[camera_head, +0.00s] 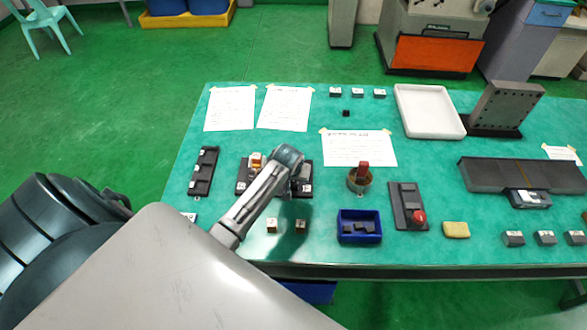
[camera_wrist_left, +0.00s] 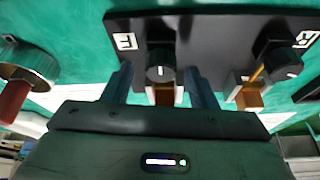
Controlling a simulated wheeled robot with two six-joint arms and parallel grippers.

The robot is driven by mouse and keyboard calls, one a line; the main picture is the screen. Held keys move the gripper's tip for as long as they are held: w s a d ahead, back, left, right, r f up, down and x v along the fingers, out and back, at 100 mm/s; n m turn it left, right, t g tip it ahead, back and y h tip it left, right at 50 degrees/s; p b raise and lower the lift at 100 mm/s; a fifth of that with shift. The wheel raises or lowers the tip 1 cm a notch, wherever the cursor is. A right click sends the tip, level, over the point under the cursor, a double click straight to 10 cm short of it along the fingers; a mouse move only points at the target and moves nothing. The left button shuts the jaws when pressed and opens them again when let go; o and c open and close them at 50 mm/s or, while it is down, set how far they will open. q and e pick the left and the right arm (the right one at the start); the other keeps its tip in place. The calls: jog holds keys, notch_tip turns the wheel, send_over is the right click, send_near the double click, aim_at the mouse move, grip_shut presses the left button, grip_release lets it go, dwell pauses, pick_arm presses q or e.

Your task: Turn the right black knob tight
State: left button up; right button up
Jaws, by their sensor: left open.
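A black fixture plate (camera_head: 243,188) lies on the green table, and its edge with white labels spans the top of the left wrist view (camera_wrist_left: 220,22). Two black knobs stand on it. In the left wrist view one knob (camera_wrist_left: 160,66) with a white mark sits between my open left fingers (camera_wrist_left: 160,82), with a visible gap on each side. The other knob (camera_wrist_left: 280,60) is at the right, beside a brass-coloured block (camera_wrist_left: 248,95). The picture looks turned round, so the knob between my fingers is the head view's right one. My arm hides it there. My right gripper is out of view.
Right of the fixture stands a round pot with a red handle (camera_head: 362,170), and then a blue bin (camera_head: 359,238). A black rail (camera_head: 203,172) lies to its left. Two small blocks (camera_head: 271,226) lie in front. Taped papers (camera_head: 283,108) lie behind.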

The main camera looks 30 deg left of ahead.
pick_arm(q)
jog(key=shift+f, duration=0.2)
jog(key=shift+c, duration=0.6)
jog(key=c, duration=0.8)
jog(key=shift+c, duration=0.2)
